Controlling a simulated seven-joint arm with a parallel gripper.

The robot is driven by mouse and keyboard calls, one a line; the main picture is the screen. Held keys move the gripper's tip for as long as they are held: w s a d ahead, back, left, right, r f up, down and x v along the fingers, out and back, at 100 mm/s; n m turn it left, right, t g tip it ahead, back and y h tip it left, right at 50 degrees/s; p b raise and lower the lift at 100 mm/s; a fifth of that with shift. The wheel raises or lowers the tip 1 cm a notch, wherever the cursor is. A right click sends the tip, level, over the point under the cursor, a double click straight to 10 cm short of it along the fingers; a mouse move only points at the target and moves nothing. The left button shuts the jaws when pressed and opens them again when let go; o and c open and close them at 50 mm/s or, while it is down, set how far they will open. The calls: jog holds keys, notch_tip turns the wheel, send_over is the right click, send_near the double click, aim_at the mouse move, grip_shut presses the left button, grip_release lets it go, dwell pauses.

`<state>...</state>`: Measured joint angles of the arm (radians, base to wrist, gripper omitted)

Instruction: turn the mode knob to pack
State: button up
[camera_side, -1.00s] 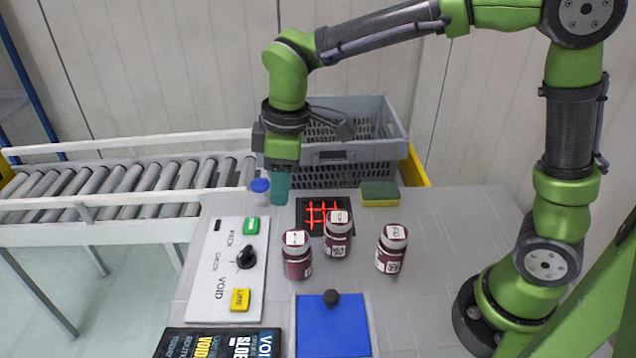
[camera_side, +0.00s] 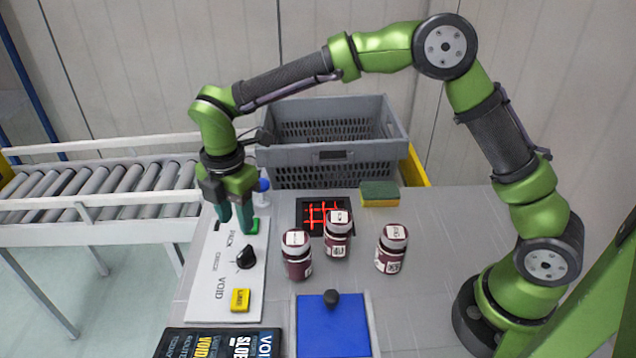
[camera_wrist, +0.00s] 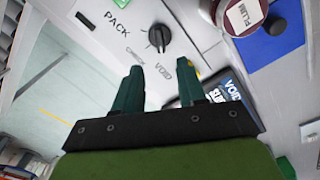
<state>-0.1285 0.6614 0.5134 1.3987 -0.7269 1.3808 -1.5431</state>
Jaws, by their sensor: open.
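The black mode knob (camera_side: 246,257) stands on a white panel (camera_side: 222,290) printed PACK, CHECK and VOID. I cannot tell for sure which word it points to. The knob also shows in the wrist view (camera_wrist: 159,38), beyond my fingertips, with PACK to its upper left and VOID below it. My gripper (camera_side: 235,226) is open and empty, fingers pointing down over the far end of the panel, near the PACK word. It is apart from the knob. In the wrist view my two dark green fingers (camera_wrist: 160,68) are spread.
A green button (camera_side: 252,226) and a yellow button (camera_side: 240,300) sit on the panel. Three dark red jars (camera_side: 298,262) stand to its right, the nearest close to the knob. A blue-capped bottle (camera_side: 262,190) is behind my gripper. A blue board (camera_side: 330,335) lies in front.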

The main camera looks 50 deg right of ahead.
aim_at(243, 252)
notch_tip(243, 252, down, 10)
jog(key=shift+r, duration=0.2)
jog(key=shift+c, duration=0.3)
grip_shut()
